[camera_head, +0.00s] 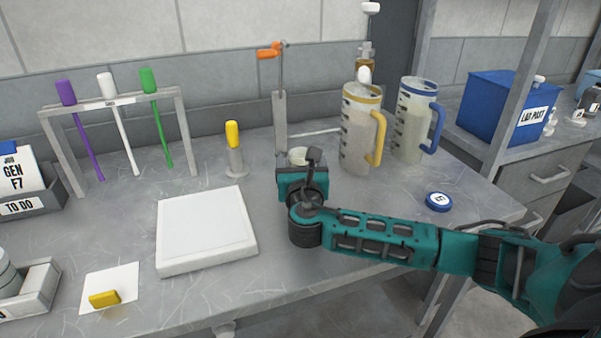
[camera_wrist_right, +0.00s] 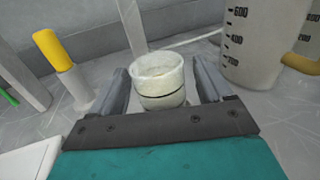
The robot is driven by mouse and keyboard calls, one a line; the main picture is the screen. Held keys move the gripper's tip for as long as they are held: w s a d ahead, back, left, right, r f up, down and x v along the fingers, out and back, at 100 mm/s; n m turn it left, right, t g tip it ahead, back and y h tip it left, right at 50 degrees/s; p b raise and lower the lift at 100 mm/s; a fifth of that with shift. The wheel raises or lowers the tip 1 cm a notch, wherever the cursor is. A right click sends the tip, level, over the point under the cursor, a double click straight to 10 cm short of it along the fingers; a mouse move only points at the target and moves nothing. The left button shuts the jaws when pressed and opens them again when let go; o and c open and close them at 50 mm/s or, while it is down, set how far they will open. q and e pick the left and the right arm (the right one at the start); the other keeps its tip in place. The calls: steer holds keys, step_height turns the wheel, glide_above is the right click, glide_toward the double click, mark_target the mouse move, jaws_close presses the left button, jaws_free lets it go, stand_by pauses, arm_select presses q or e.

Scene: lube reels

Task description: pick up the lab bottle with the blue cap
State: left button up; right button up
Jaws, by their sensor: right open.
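I cannot make out a lab bottle with a blue cap for certain in either view. A round blue lid-like disc (camera_head: 438,201) with a white label lies flat on the bench at the right. My right gripper (camera_head: 299,163) points away over the bench, partly hidden by its own wrist. In the right wrist view the gripper (camera_wrist_right: 160,78) is open. A whitish round cup or jar (camera_wrist_right: 160,82) stands between its fingers, with gaps on both sides. The cup's top also shows in the head view (camera_head: 299,154). My left gripper is not in view.
Two measuring jugs, yellow-handled (camera_head: 358,130) and blue-handled (camera_head: 409,125), stand right of the gripper. A metal stand (camera_head: 279,115) rises behind it. A yellow-capped tube (camera_head: 233,148) and a white slab (camera_head: 205,229) are to the left.

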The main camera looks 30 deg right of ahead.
steer(key=shift+c, duration=0.2)
steer(key=c, duration=1.1)
steer(key=shift+o, duration=0.2)
